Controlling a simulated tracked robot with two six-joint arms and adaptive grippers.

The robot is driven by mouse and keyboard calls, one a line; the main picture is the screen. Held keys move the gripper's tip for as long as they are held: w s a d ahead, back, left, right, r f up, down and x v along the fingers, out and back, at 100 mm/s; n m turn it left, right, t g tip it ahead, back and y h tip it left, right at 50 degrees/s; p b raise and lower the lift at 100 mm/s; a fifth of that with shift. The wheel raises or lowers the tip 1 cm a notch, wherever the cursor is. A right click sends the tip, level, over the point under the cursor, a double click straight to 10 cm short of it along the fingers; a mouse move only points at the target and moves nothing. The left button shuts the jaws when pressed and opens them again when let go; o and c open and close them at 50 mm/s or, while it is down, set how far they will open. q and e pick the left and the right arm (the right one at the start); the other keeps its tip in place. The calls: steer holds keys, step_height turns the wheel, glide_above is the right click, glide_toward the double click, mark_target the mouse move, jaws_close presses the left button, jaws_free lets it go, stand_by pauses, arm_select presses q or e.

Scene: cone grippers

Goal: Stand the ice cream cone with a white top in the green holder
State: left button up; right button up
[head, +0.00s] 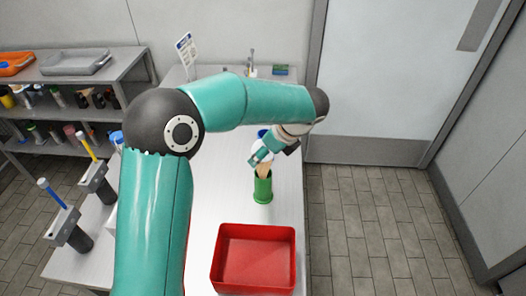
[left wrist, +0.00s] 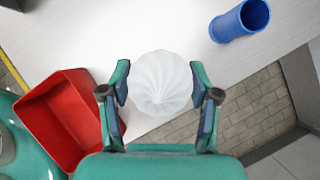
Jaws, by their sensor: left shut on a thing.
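The ice cream cone (head: 263,171) has a tan wafer and a white swirled top (left wrist: 160,82). My left gripper (head: 268,154) is shut on the cone near its top, a finger on either side in the left wrist view. The cone points down at the mouth of the green holder (head: 263,189), an upright cylinder on the white table. Its lower end is hidden by the holder's rim, and I cannot tell how deep it sits. The green holder is hidden behind the cone in the left wrist view. My right gripper is not in view.
A blue holder (left wrist: 240,20) stands behind the gripper, partly hidden in the head view (head: 263,133). A red bin (head: 253,286) is at the table's front. Dark stands (head: 68,228) with sticks are at left. The table's right edge is close to the green holder.

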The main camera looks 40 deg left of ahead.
arm_select(q)
steer(key=shift+f+b, duration=1)
steer(key=shift+f, duration=0.7)
steer(key=o, duration=0.9)
steer(key=shift+r, duration=0.1)
steer(key=shift+d, duration=0.1)
steer(key=v, duration=1.2)
